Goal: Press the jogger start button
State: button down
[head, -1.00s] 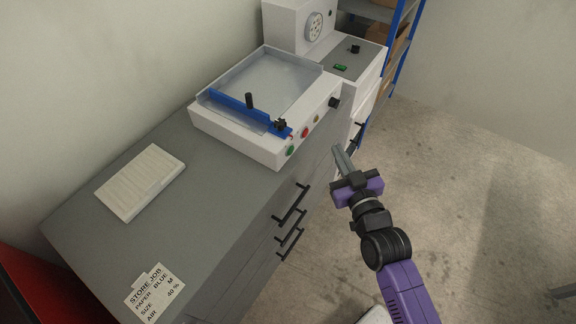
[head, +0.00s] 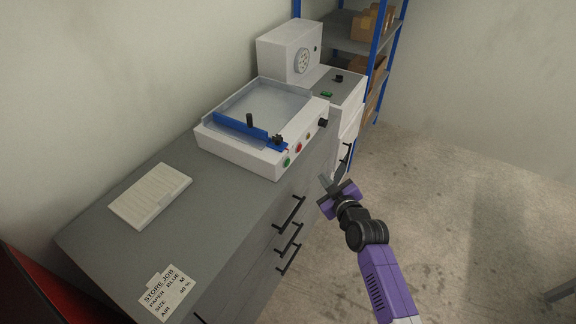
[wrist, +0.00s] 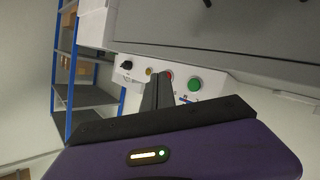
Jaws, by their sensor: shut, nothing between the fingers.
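The jogger (head: 240,152) is a white box with a clear tray and a blue bar, on the grey cabinet top. Its front face carries a green button (head: 287,162), a red button (head: 298,148), a yellowish one (head: 308,135) and a black knob (head: 322,123). In the wrist view the green button (wrist: 194,84) is right of the fingertips, with the red button (wrist: 167,76) just behind them. My gripper (head: 323,180) is shut and empty, in front of the jogger's front face and apart from it in the head view. I cannot read any button label.
A white ridged block (head: 150,196) and a job card (head: 167,292) lie on the cabinet top (head: 215,215). Black drawer handles (head: 290,212) stick out below. A second white machine (head: 290,50) and blue shelving (head: 350,35) stand behind.

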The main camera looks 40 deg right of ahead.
aim_at(287, 163)
jog(key=shift+w, duration=0.1)
dwell(0.3)
jog(key=shift+w+a, duration=0.5)
jog(key=shift+w, duration=0.85)
jog(key=shift+w+a, duration=0.5)
jog(key=shift+w, duration=0.85)
jog(key=shift+w+a, duration=0.5)
jog(key=shift+w, duration=0.85)
jog(key=shift+w, duration=0.1)
jog(key=shift+w+a, duration=0.2)
jog(key=shift+w, duration=0.1)
jog(key=shift+w+a+b, duration=0.1)
jog(key=shift+w+b, duration=0.3)
jog(key=shift+b, duration=0.15)
jog(key=shift+r, duration=0.1)
jog(key=shift+s+d+p, duration=0.25)
jog(key=shift+s+p, duration=0.5)
jog(key=shift+s, duration=0.05)
